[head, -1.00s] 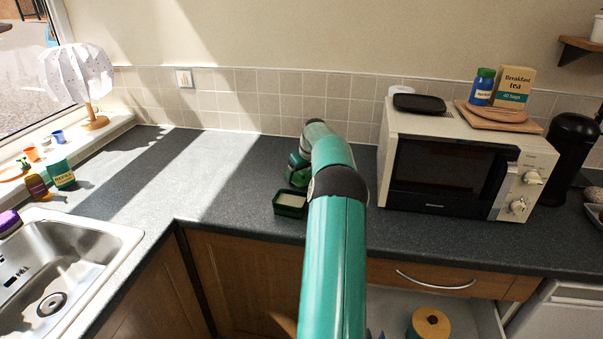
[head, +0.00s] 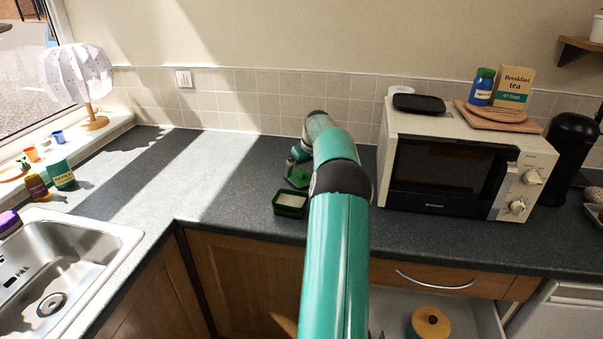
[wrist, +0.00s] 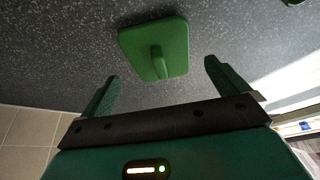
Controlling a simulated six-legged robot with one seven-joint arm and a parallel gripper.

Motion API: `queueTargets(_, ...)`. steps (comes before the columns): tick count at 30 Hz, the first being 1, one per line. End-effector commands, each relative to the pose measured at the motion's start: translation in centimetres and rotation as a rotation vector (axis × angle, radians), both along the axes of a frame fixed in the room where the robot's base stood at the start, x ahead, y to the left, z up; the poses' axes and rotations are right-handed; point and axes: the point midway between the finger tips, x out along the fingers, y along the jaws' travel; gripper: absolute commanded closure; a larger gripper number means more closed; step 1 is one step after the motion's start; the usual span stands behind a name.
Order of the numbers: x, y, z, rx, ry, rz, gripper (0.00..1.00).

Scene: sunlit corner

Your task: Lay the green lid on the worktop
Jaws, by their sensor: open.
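The green lid (wrist: 155,47) lies on the dark speckled worktop (wrist: 60,50) with its handle toward my gripper in the wrist view. In the head view the lid (head: 300,178) shows partly behind my arm, just behind the open green tub (head: 291,204). The tub holds something pale. My gripper (wrist: 161,76) is open and empty. Its two fingers stand apart, one to each side of the handle in the picture, and clear of the lid. In the head view my arm hides most of the gripper.
A microwave (head: 450,175) stands right of my arm, with a black tray (head: 419,104) on top. A sink (head: 60,270) is at the left. A drawer (head: 440,280) below is open. The sunlit worktop (head: 215,165) left of the tub is clear.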

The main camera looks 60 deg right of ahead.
Motion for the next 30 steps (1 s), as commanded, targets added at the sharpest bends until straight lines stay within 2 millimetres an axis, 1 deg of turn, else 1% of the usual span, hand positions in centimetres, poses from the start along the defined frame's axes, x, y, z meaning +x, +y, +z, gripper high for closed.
queueTargets(1, -0.5, 0.1, 1.2, -0.003, 0.0, -0.001, 0.01)
queueTargets(3, -1.0, 0.4, 2.7, -0.002, -0.001, -0.002, 0.01)
queueTargets(6, -1.8, 0.7, 4.7, -0.002, -0.001, -0.002, 0.01)
queueTargets(10, -2.6, 1.0, 6.7, -0.001, 0.0, 0.0, 0.01)
queueTargets(15, -3.1, 1.3, 8.0, 0.002, 0.0, -0.001, 0.01)
queueTargets(21, -3.2, 1.3, 8.2, 0.002, 0.0, 0.001, 0.01)
queueTargets(23, -2.9, 1.8, 8.4, 0.001, 0.002, 0.004, 0.01)
queueTargets(26, -1.4, 4.1, 9.7, -0.007, 0.007, 0.025, 0.01)
queueTargets(29, 1.0, 8.8, 11.9, -0.021, 0.018, 0.061, 0.01)
queueTargets(30, 2.0, 11.3, 12.9, -0.029, 0.023, 0.077, 0.01)
